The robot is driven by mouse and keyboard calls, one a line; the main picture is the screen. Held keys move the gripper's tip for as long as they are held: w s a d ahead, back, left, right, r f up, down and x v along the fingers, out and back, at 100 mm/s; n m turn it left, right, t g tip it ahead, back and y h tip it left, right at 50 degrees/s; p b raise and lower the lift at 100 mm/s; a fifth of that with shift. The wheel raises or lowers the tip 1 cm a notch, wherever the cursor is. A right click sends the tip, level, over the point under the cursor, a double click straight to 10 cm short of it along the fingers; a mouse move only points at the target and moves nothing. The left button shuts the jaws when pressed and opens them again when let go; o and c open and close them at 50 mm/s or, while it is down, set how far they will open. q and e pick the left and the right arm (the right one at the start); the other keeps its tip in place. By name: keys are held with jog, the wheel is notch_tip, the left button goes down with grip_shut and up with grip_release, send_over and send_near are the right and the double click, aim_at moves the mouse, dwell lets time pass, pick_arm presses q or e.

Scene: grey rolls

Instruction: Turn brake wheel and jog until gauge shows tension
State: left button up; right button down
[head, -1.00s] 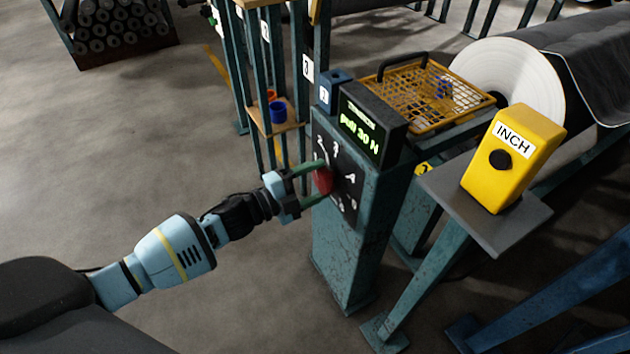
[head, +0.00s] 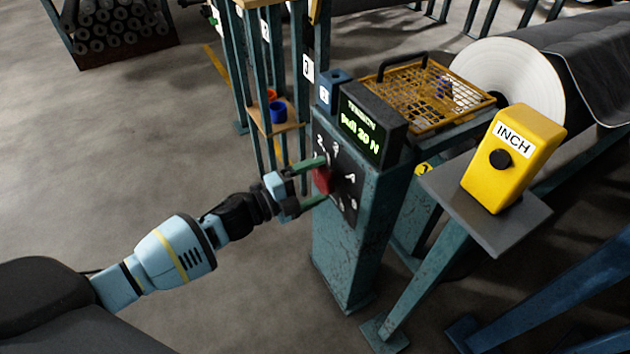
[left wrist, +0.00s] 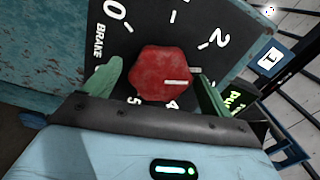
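The brake wheel is a red six-sided knob (left wrist: 162,75) on a black numbered dial plate (left wrist: 140,32); it also shows in the head view (head: 321,181). Its white line points right in the left wrist view, between 2 and 4; the finger there hides the mark. My left gripper (head: 310,184) has its green fingers on either side of the knob, with narrow gaps visible in the left wrist view (left wrist: 158,88). The gauge (head: 360,128) has green text that seems to read "pull 20 N". The yellow INCH box (head: 512,160) has a black button (head: 500,159). My right gripper is out of view.
A grey shelf (head: 485,215) bears the INCH box right of the teal post (head: 345,245). A rack with small cups (head: 277,112) is behind the gripper. Floor at left is clear.

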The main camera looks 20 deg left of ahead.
pick_arm(q)
jog(key=shift+s+a, duration=0.3)
jog(key=shift+s, duration=0.05)
jog(key=p+v, duration=0.1)
jog(key=v, duration=0.6)
dwell(0.4)
